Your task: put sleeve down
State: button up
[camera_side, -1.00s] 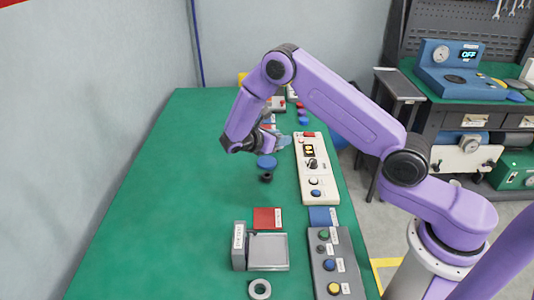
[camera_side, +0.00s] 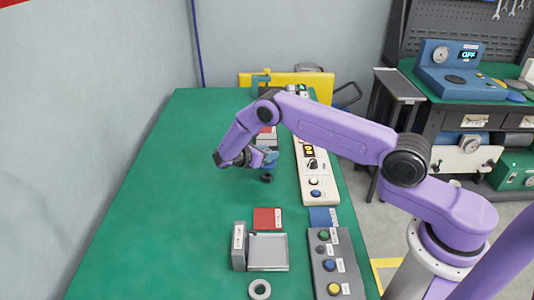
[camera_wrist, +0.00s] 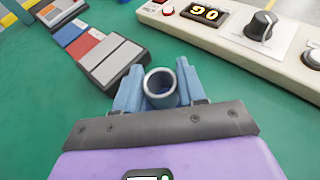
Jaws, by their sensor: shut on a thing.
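A white control panel with a display and knob (camera_side: 311,163) stands close to the right. A red pad (camera_side: 267,218), grey tray (camera_side: 268,252), grey ring (camera_side: 260,289) and button box (camera_side: 332,262) lie in front. The table's left side (camera_side: 175,190) is clear.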

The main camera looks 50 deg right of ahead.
jog(key=shift+f, duration=0.25)
jog(key=o, duration=1.2)
jog(key=shift+a+r, duration=0.1)
jog(key=shift+r, duration=0.1)
jog(key=v, duration=1.2)
